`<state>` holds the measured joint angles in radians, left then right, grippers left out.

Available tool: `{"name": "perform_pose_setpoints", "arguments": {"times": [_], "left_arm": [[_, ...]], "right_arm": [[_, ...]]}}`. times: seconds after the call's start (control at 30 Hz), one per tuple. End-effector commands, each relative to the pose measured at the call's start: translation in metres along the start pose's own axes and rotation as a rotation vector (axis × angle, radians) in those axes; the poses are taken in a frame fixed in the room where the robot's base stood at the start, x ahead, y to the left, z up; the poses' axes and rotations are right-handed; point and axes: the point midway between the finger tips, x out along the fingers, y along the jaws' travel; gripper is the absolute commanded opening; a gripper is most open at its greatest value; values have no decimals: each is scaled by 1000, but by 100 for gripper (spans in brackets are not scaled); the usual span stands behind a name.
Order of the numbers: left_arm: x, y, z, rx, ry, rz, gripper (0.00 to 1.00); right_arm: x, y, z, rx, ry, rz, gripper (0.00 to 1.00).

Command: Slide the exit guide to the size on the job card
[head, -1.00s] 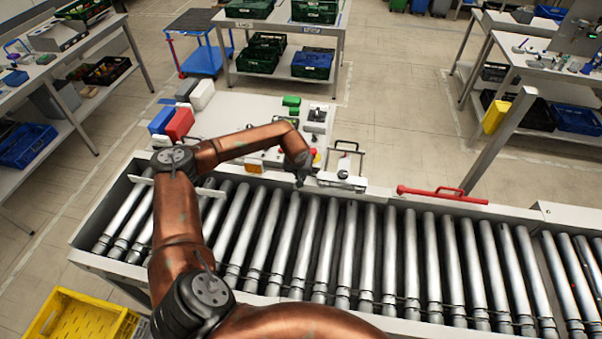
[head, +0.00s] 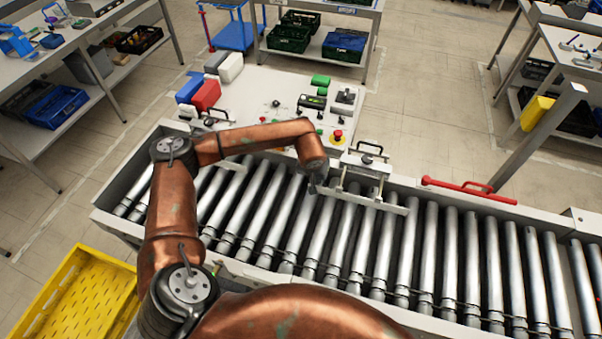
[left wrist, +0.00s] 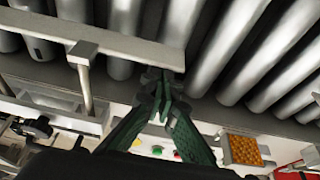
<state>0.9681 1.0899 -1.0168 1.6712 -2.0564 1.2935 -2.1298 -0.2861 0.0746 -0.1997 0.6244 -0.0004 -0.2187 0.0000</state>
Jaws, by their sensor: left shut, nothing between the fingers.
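The exit guide is a pale bar (head: 375,203) lying across above the rollers, carried on two rods from a white bracket with a black knob and handle (head: 368,154) on the conveyor's far side. In the left wrist view the bar (left wrist: 110,40) crosses the upper left, with a rod behind it. My left gripper (head: 313,188) is at the bar's left end. In the left wrist view its green fingertips (left wrist: 163,82) are together and empty, at the bar's end on the bracket side, seemingly touching it. The scale is unreadable, and I cannot make out a job card. My right gripper is out of view.
A second pale guide bar (head: 232,162) is at the conveyor's left part. A red handle bar (head: 470,187) lies on the far rail. The rollers (head: 430,255) carry no crates.

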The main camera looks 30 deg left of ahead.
Motion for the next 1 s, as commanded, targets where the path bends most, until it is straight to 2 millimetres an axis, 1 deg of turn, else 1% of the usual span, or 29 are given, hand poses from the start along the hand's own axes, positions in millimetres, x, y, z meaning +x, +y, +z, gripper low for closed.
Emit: {"name": "perform_pose_setpoints", "arguments": {"times": [0.03, 0.17, 0.3, 0.33, 0.4, 0.47, 0.57, 0.9, 1.0], "left_arm": [[0, 4, 7, 7, -13, 3, 0], [0, 5, 8, 8, -17, 3, 0], [0, 4, 10, 7, -20, 4, 0], [0, 4, 10, 7, -21, 4, 0], [-1, 4, 10, 8, -21, 4, 0], [-4, 4, 10, 8, -20, 4, 0], [-17, 3, 8, 8, -17, 3, 0], [-86, 2, 2, 6, -5, 2, 0], [-101, 0, 1, 3, -5, 0, 0]], "right_arm": [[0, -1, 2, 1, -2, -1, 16], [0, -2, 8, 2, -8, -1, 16], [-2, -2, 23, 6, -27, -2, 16], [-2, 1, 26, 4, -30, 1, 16], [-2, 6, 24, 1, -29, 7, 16], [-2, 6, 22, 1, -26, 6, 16], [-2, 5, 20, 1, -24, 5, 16], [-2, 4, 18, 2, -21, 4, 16], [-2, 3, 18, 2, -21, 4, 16]]}}
